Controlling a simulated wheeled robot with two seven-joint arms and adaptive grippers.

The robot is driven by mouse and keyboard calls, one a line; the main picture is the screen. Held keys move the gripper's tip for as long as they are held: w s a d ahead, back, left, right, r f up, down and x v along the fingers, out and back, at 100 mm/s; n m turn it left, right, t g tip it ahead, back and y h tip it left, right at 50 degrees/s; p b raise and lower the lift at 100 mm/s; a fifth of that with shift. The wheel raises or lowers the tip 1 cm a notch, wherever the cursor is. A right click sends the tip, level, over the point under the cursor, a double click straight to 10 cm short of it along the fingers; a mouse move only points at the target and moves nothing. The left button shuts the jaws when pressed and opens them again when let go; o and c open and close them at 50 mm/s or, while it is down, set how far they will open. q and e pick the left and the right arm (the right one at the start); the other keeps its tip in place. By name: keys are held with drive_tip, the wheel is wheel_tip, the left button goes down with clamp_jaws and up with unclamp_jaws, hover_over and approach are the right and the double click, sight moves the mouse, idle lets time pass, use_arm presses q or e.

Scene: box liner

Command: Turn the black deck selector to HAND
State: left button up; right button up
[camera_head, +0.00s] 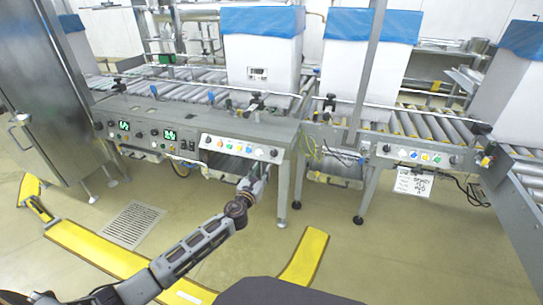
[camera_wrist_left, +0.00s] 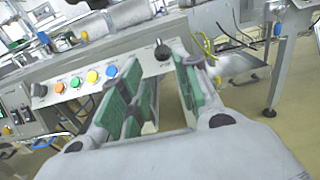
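A white control panel (camera_head: 240,148) on the grey conveyor frame carries a row of coloured buttons with a black knob at each end. The right-end black knob (camera_head: 273,153) also shows in the left wrist view (camera_wrist_left: 162,51), ahead of the gap between my left fingers. The left-end black knob (camera_head: 207,141) shows at the left of the wrist view (camera_wrist_left: 40,90). Labels are too small to read. My left gripper (camera_head: 252,182) is open and empty, just below the panel's right end; its green-padded fingers (camera_wrist_left: 160,82) appear apart from the knob. My right gripper is out of view.
Another white panel (camera_head: 418,155) with black knobs sits on the right conveyor. Dark panels with green displays (camera_head: 170,134) lie left. White boxes with blue liners (camera_head: 262,50) stand on the rollers. Cables (camera_head: 318,148) hang near the frame legs. Yellow floor strips (camera_head: 304,256) lie below.

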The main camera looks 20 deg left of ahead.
use_arm(q)
drive_tip(key=w, duration=0.2)
drive_tip(key=b, duration=0.2)
approach(273, 152)
drive_tip(key=shift+w, duration=0.75)
drive_tip(key=shift+w+b, duration=0.5)
drive_tip(key=shift+w, duration=1.15)
drive_tip(key=shift+w+d+b, duration=0.1)
drive_tip(key=shift+w+b, duration=0.5)
drive_tip(key=shift+w, duration=1.1)
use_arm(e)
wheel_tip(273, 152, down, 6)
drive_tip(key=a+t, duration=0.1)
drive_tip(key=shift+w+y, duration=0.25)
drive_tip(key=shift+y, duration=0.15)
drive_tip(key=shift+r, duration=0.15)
use_arm(q)
drive_tip(key=shift+c, duration=0.2)
drive_tip(key=c, duration=0.6)
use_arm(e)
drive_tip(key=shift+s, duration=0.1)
